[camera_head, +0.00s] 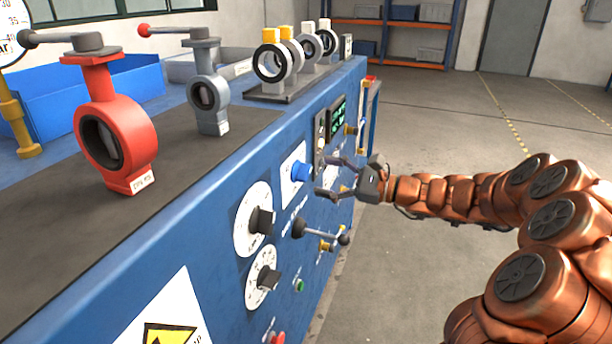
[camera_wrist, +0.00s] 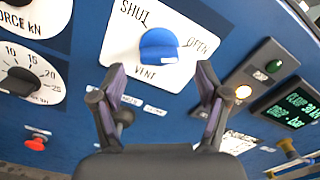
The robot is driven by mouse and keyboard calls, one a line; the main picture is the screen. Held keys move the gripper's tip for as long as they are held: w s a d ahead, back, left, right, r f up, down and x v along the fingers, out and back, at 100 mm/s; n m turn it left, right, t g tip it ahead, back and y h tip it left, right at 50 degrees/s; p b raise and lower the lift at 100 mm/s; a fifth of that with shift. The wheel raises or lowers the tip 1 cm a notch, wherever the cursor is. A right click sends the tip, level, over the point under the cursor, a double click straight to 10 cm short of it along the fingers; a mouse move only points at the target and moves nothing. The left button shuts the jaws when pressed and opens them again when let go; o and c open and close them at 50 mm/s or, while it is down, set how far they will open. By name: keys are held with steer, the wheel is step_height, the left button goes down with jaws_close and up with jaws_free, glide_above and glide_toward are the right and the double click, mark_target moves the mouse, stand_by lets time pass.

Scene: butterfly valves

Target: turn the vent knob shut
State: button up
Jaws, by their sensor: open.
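The blue vent knob (camera_wrist: 158,46) sits on a white plate marked SHUT at upper left, OPEN at right and VENT below in the wrist view. In the head view the knob (camera_head: 301,172) is on the front of the blue bench. In the wrist view the fingertips of my gripper (camera_wrist: 160,70) are spread to either side, just below the knob. They look apart from it.
Black dial knobs (camera_head: 262,220) and a T-handle (camera_head: 320,232) stick out of the panel nearby. A switch panel with a lit button (camera_wrist: 243,91) and a green display (camera_wrist: 292,107) lie right of the knob. A red valve (camera_head: 115,130) stands on the bench top.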

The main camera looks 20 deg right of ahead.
mark_target(309, 173)
steer(key=shift+x, duration=2.6)
steer(key=c, duration=1.2)
